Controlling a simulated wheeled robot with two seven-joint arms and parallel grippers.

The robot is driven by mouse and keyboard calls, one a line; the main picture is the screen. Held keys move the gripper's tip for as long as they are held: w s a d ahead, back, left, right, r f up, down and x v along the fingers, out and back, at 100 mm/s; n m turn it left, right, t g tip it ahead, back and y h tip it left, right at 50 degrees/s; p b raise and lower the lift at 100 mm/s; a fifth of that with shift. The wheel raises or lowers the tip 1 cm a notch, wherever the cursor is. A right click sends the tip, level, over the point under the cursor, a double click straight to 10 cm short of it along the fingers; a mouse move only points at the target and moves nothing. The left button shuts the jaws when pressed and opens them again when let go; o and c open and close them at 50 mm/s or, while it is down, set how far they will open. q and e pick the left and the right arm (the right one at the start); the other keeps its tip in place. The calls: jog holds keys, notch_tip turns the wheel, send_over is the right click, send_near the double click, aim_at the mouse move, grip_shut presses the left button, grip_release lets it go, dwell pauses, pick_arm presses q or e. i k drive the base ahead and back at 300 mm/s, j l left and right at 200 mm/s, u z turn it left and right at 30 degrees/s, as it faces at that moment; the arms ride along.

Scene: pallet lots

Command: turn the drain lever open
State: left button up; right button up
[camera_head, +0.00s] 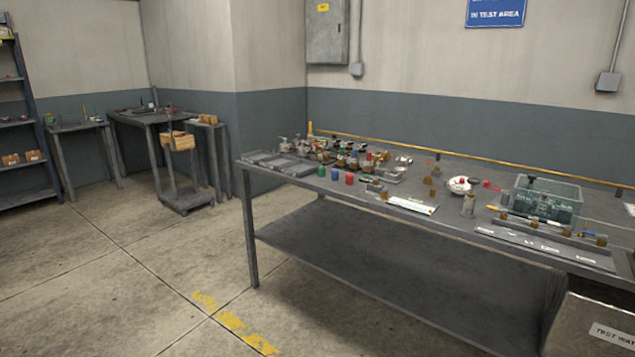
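A clear glass-like tank (562,207) stands on the right part of the long grey workbench (395,283). A small yellow lever-like piece (493,207) shows just left of the tank, and a small red one (489,184) lies farther back. I cannot tell which piece, if either, is the drain lever, or how it is turned. Neither of my grippers is in view.
A grey bin (585,325) labelled "TEST WAT..." is cut off at the lower right. Several small fittings and coloured caps crowd the bench top. A cart (187,198) and side tables stand at the left. The floor (120,290) in front is clear.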

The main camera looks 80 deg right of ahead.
aim_at(505, 212)
jog(key=k+l+z, duration=0.1)
jog(key=z, duration=0.35)
jog(key=l+z, duration=0.2)
jog(key=z, duration=0.25)
jog(key=l+z, duration=0.2)
jog(key=z, duration=0.25)
jog(key=l+z, duration=0.2)
jog(key=z, duration=0.25)
jog(key=l+z, duration=0.2)
jog(key=z, duration=0.25)
jog(key=l+z, duration=0.2)
jog(key=z, duration=0.3)
jog(key=i+l+z, duration=0.1)
jog(key=z, duration=0.35)
jog(key=i+l+z, duration=0.1)
jog(key=z, duration=0.35)
